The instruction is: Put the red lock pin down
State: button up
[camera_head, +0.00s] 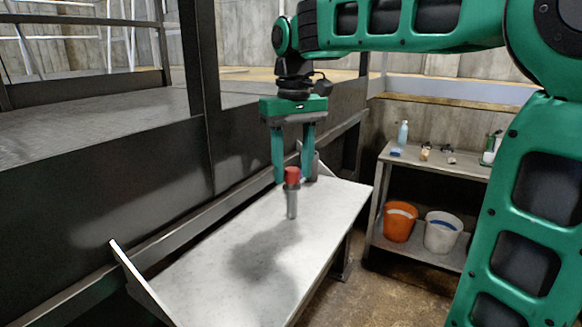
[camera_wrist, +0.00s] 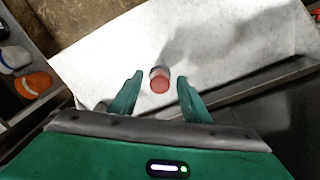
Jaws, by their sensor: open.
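The red lock pin (camera_head: 292,190) has a red cap and a grey metal shaft. It stands upright on the white-grey shelf (camera_head: 220,270) in the head view. In the wrist view the pin (camera_wrist: 159,80) shows from above, its red top between and slightly beyond the fingertips. My gripper (camera_head: 293,182) points down over the shelf with its two green fingers apart. In the wrist view my gripper (camera_wrist: 160,78) is open, with a gap on each side of the pin.
A dark metal wall (camera_head: 100,210) runs along the left of the shelf. A side table (camera_head: 440,160) with bottles stands at the right. An orange bucket (camera_head: 399,222) and a white bucket (camera_head: 441,232) sit on its lower level. The near part of the shelf is clear.

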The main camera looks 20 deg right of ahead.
notch_tip(320, 180, up, 12)
dwell(0.6)
